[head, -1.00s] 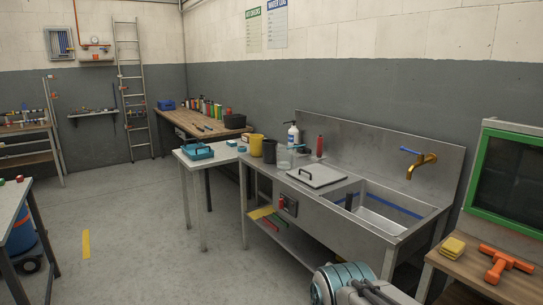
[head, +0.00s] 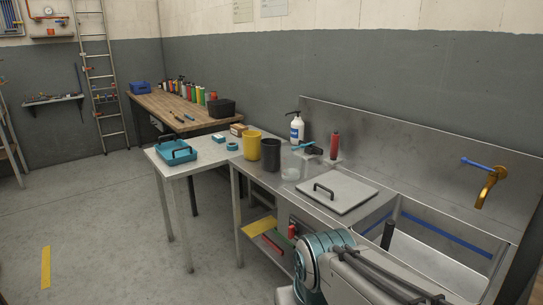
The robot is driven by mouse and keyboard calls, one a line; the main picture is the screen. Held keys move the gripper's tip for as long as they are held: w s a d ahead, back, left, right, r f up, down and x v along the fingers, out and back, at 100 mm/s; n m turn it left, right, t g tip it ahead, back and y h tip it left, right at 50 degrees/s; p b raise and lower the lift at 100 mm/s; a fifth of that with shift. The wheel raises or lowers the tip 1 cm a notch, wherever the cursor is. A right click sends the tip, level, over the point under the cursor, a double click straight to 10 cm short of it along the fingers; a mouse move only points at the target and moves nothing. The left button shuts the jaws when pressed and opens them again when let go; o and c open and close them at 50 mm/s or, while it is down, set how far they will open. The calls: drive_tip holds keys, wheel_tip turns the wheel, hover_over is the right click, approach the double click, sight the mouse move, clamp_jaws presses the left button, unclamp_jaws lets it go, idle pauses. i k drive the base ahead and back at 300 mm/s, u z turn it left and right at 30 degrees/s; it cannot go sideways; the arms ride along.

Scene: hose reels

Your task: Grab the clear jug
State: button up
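The clear jug (head: 290,174) looks like a small, see-through vessel. It stands on the steel counter (head: 285,195) of the sink unit, just right of a black jug (head: 270,156) and behind the left edge of a grey lid with a black handle. A yellow jug (head: 252,147) stands left of the black one. Its see-through wall makes its outline and handle hard to make out. Part of my arm shows at the bottom, in front of the sink unit. My gripper is not in view.
The lid (head: 338,193) lies left of the sink basin (head: 430,250). A white pump bottle (head: 296,130), a red bottle (head: 335,146) and a dark item with a blue handle (head: 309,149) stand behind the jug. A white table (head: 190,168) adjoins at left; open floor lies beyond.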

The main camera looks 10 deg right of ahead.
sight(292, 158)
drive_tip(key=i, duration=1.9)
drive_tip(key=u, duration=0.05)
